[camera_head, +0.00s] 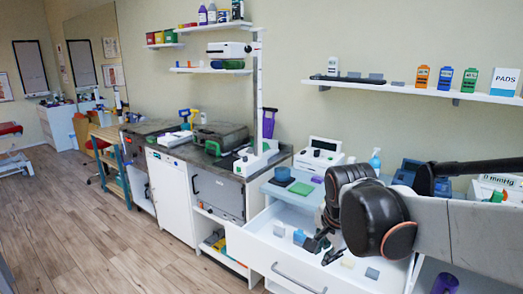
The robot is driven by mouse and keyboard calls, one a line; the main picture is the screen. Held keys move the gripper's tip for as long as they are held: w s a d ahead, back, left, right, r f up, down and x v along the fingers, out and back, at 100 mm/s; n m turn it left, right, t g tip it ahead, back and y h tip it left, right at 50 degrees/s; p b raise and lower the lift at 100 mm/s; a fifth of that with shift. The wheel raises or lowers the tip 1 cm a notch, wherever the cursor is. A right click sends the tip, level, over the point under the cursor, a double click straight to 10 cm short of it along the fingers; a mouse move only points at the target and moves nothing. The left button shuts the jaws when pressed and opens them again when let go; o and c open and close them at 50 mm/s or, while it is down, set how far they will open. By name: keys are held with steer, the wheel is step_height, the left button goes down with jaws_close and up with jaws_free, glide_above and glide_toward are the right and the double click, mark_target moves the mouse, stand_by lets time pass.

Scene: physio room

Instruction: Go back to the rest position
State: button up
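My arm comes in from the right edge, and my gripper (321,253) hangs low over an open white drawer (262,251). Its two dark fingers look spread apart, with nothing clearly held between them. A small teal object shows right by the fingers; I cannot tell whether it touches them. Small blocks lie in the drawer: a blue one (299,237), a pale one (279,230) and a grey one (372,273). The arm hides part of the drawer.
Behind the drawer, a counter (262,187) holds a green pad (301,188), a white device (318,155) and a spray bottle (375,160). A wall shelf (420,90) with small boxes runs above. Open wooden floor (90,235) lies at the left.

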steer(key=s+d+n+t, duration=0.2)
steer(key=s+d+n, duration=0.2)
steer(key=s+n, duration=0.8)
steer(key=s, duration=0.4)
steer(key=shift+s+f+n+t, duration=0.15)
steer(key=shift+s+n+t, duration=0.15)
steer(key=shift+t, duration=0.1)
